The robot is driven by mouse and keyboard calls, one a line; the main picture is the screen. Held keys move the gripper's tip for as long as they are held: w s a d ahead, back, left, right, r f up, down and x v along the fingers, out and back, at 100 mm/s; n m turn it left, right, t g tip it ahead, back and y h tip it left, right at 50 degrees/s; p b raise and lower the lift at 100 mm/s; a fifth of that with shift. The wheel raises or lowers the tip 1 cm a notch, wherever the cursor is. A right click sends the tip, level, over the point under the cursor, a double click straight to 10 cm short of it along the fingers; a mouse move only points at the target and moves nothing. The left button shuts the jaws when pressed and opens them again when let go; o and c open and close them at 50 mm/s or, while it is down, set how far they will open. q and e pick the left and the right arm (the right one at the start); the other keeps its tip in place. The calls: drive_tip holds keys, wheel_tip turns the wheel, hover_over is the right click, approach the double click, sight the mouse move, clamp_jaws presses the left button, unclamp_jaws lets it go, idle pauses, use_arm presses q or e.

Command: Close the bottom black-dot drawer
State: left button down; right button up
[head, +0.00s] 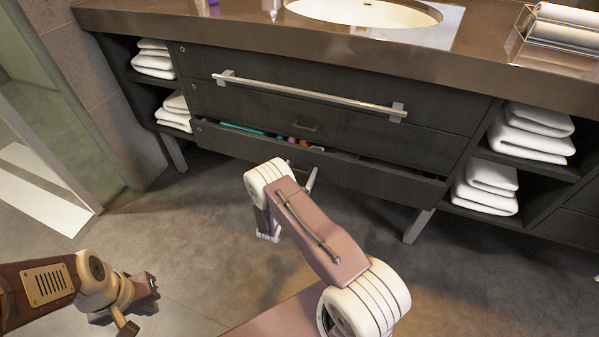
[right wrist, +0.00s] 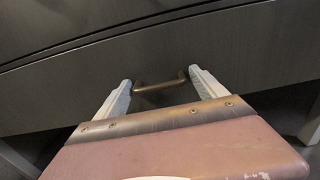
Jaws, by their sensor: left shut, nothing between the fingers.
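The bottom drawer (head: 385,183) of the dark vanity stands partly pulled out, with small items showing in its open top. Its front fills much of the right wrist view (right wrist: 60,98). A small bronze bar handle (right wrist: 158,86) sits on that front; in the head view it is mostly hidden by my arm. My right gripper (right wrist: 160,80) is open, its pale fingers on either side of the handle, close to the drawer front; whether they touch it I cannot tell. My left gripper (head: 146,290) is shut and empty, low over the floor at the left. The dot's colour is too small to tell.
Above it are a middle drawer (head: 350,135) and a top drawer with a long silver bar (head: 310,97), both shut. Folded towels (head: 490,187) fill the side shelves. Vanity legs (head: 417,226) stand at the right. The floor (head: 200,235) in front is clear.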

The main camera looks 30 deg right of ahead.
sight(303, 164)
clamp_jaws()
drive_tip(key=b+x, duration=0.1)
drive_tip(key=x, duration=0.2)
drive_tip(key=shift+w+d+f, duration=0.15)
drive_tip(key=shift+d, duration=0.2)
drive_tip(key=shift+w+d, duration=0.15)
drive_tip(key=shift+w, duration=0.05)
drive_tip(key=shift+r, duration=0.25)
drive_tip(key=shift+o, duration=1.2)
unclamp_jaws()
drive_tip(key=shift+s+p, duration=0.25)
drive_tip(key=shift+p, duration=0.1)
drive_tip(key=p+v, duration=0.1)
drive_tip(key=v, duration=0.3)
drive_tip(key=p+v, duration=0.2)
drive_tip(key=v, duration=0.2)
drive_tip(key=shift+w+a, duration=0.15)
drive_tip(key=shift+a, duration=0.15)
drive_tip(key=shift+s+a+f, duration=0.1)
drive_tip(key=shift+s+a, duration=0.1)
